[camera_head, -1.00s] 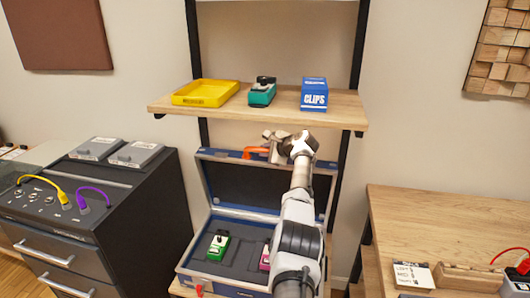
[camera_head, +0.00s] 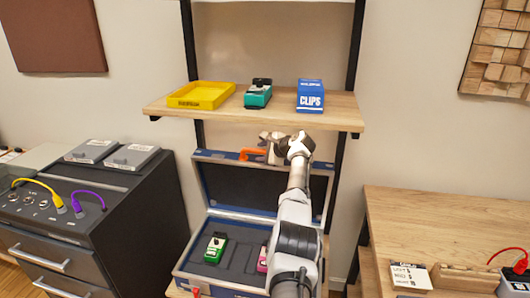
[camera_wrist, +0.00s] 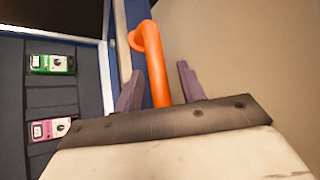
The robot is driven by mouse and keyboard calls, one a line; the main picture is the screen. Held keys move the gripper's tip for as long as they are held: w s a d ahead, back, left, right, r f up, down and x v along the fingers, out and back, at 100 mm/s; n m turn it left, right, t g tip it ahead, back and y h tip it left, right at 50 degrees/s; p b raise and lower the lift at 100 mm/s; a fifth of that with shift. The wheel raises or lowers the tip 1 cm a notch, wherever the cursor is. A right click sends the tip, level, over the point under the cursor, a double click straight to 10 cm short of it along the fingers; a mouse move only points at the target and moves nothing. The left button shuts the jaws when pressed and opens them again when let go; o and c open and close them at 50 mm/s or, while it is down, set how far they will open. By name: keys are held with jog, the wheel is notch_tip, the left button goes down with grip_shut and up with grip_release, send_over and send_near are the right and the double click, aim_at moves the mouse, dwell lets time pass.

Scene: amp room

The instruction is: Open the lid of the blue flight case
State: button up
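The blue flight case (camera_head: 205,280) stands on the lower shelf with its lid (camera_head: 235,185) raised about upright, showing the dark lining. An orange handle (camera_head: 252,154) is at the lid's top edge; it also shows in the wrist view (camera_wrist: 154,65). My gripper (camera_wrist: 160,85) is at this handle. Its two fingers stand apart on either side of the handle, with visible gaps, so it looks open. My arm hides the right part of the case and lid.
A green pedal (camera_head: 216,247) and a pink pedal (camera_head: 262,259) sit inside the case. The upper shelf (camera_head: 225,112) above holds a yellow tray (camera_head: 201,95), a teal pedal (camera_head: 258,94) and a blue clips box (camera_head: 310,96). A dark cabinet stands left, a wooden table (camera_head: 440,225) right.

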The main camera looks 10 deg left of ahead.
jog(key=shift+d, duration=0.1)
jog(key=b+v, duration=0.2)
jog(key=v, duration=0.5)
jog(key=shift+s+r, duration=0.1)
dwell(0.3)
